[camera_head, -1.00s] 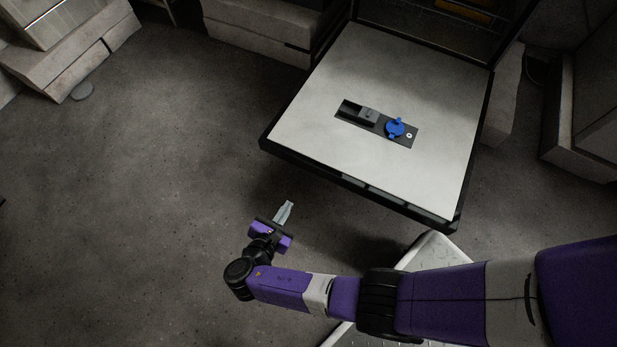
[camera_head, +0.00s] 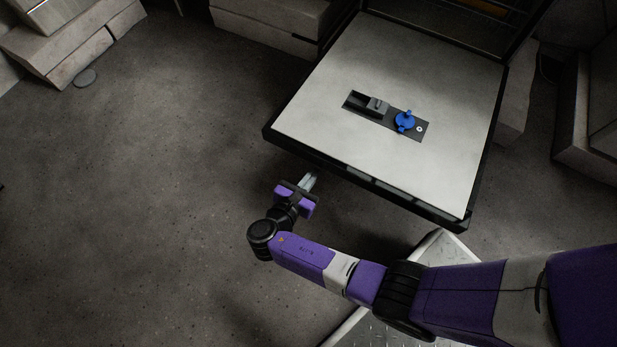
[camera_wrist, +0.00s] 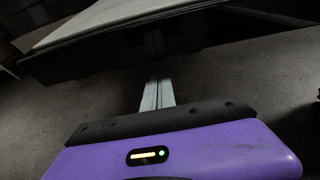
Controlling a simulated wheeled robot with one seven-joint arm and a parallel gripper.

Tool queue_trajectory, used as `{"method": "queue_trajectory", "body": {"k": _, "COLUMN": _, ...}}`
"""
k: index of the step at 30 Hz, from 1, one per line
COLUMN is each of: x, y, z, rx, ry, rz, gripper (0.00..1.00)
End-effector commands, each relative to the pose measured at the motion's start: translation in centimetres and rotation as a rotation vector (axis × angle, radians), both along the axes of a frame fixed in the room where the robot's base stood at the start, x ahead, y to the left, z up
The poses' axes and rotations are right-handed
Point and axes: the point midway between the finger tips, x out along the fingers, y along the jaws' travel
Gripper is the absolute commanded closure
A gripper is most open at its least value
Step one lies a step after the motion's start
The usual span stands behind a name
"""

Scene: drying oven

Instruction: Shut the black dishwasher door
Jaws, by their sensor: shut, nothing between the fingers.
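The dishwasher door (camera_head: 330,120) hangs open and roughly flat, with a pale inner panel and a black edge. Its inner face carries a dark strip with a blue knob (camera_head: 404,121). My gripper (camera_head: 311,179) is shut and empty, close to the door's front edge near its left part. In the wrist view the gripper fingers (camera_wrist: 153,92) point at the dark edge of the door (camera_wrist: 100,58), and their tips overlap it in the picture. I cannot tell whether they touch it or reach under it.
The dark dishwasher opening (camera_head: 450,30) is at the top. Pale cabinets (camera_head: 265,20) stand to its left, and another pale unit (camera_head: 590,120) is at the right. The speckled floor (camera_head: 150,200) is clear on the left.

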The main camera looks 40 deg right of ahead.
Motion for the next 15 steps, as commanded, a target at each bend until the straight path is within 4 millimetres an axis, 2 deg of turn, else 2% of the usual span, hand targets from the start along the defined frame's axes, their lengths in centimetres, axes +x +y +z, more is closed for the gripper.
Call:
{"method": "queue_trajectory", "body": {"k": 6, "x": -0.1, "y": -0.1, "z": 1.6, "rx": -0.001, "ry": 0.000, "rz": -0.001, "gripper": 1.00}}
{"method": "queue_trajectory", "body": {"k": 15, "x": -0.1, "y": -0.1, "z": 1.9, "rx": 0.000, "ry": 0.002, "rz": 0.000, "gripper": 1.00}}
